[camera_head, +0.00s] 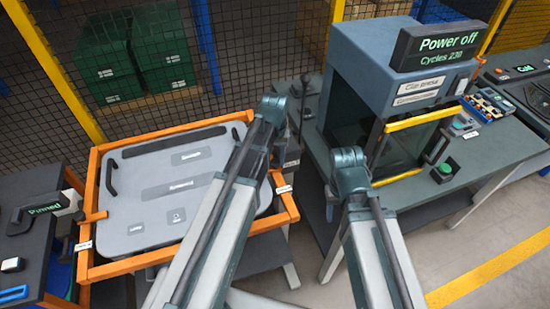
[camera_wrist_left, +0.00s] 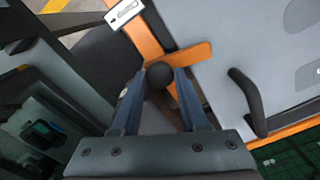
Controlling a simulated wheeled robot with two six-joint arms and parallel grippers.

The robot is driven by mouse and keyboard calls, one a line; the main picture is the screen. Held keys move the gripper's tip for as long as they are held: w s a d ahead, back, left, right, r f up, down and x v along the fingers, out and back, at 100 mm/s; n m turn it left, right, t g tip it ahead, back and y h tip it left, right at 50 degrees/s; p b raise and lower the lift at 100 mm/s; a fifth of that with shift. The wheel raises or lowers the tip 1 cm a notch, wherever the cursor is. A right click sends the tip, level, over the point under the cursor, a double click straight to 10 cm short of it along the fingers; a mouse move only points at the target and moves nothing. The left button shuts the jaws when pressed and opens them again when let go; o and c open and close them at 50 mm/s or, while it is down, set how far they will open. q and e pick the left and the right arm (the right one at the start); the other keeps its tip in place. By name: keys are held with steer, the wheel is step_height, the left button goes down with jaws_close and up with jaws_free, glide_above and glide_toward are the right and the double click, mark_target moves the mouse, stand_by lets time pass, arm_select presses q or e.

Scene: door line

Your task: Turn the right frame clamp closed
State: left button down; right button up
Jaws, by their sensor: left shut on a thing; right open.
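The right frame clamp (camera_wrist_left: 190,54) is a short orange bar with a black ball knob (camera_wrist_left: 158,73). In the left wrist view its rounded end reaches over the edge of the grey panel (camera_wrist_left: 225,30). My left gripper (camera_wrist_left: 160,85) is shut on the knob, one finger on each side. In the head view my left arm crosses the right part of the panel (camera_head: 140,212), and its wrist and arm hide most of this clamp. My right gripper (camera_head: 348,170) is open and empty in front of the machine at the right, its fingertips hard to make out.
An orange frame (camera_head: 88,190) surrounds the panel, with black handles on it. A left clamp (camera_head: 96,216) sits on the frame's left side. A grey machine (camera_head: 345,50) reading "Power off" stands on a bench at the right. A mesh fence (camera_head: 255,50) is behind.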

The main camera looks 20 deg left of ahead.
mark_target(275, 162)
arm_select(q)
steer(key=shift+n, duration=1.1)
steer(key=shift+c, duration=2.2)
jaws_free()
steer(key=shift+r, duration=0.1)
step_height(275, 162, up, 14)
steer(key=p, duration=1.3)
steer(key=shift+f+p, duration=0.2)
steer(key=shift+p, duration=0.2)
